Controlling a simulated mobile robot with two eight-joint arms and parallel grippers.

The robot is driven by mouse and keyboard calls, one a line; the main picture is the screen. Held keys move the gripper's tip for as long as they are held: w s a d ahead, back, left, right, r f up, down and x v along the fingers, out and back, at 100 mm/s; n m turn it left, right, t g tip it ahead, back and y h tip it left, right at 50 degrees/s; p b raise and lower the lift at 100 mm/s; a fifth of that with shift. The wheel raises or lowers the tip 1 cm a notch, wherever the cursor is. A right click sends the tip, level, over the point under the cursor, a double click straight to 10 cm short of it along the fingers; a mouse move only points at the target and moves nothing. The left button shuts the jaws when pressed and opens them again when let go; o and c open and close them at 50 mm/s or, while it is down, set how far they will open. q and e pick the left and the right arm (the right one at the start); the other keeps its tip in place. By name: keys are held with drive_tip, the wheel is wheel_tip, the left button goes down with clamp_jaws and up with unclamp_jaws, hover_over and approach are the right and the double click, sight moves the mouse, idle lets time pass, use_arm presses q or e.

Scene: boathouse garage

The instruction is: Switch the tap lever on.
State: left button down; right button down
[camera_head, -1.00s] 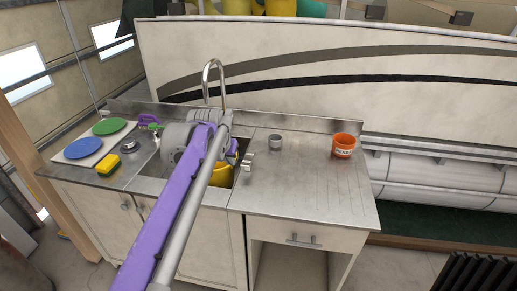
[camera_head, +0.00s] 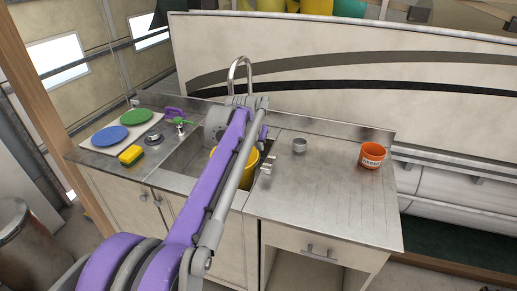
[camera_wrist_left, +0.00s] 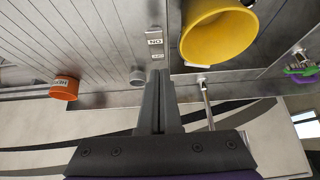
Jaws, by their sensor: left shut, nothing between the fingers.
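The tall curved tap (camera_head: 240,70) stands at the back of the sink. In the left wrist view the tap (camera_wrist_left: 207,105) is to the right of my fingers. I cannot make out its lever clearly. Small metal plates (camera_head: 267,167) sit at the basin's right edge; one plate (camera_wrist_left: 155,42) reads "ON", upside down in the wrist view. My left gripper (camera_wrist_left: 158,76) is shut and empty, its tips apart in the picture from the tap and just below the plates. In the head view my arm hides part of the basin and the tap's base. My right gripper is not in view.
A yellow bucket (camera_head: 248,172) is in the basin. A grey cup (camera_head: 299,145) and an orange pot (camera_head: 372,155) stand on the right counter. Plates (camera_head: 110,135), a sponge (camera_head: 131,154) and a purple-handled brush (camera_head: 174,111) are at left. The front right counter is clear.

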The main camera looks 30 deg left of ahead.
use_arm(q)
hover_over(263, 166)
drive_tip(key=s, duration=0.1)
drive_tip(key=f, duration=0.6)
drive_tip(key=shift+s+d+f, duration=0.15)
drive_tip(key=shift+s+d, duration=0.05)
drive_tip(key=shift+d, duration=0.1)
drive_tip(key=shift+s+d+f, duration=0.1)
drive_tip(key=shift+s+f, duration=0.15)
drive_tip(key=shift+f, duration=0.7)
drive_tip(key=shift+s+f, duration=0.25)
drive_tip(key=shift+f, duration=0.65)
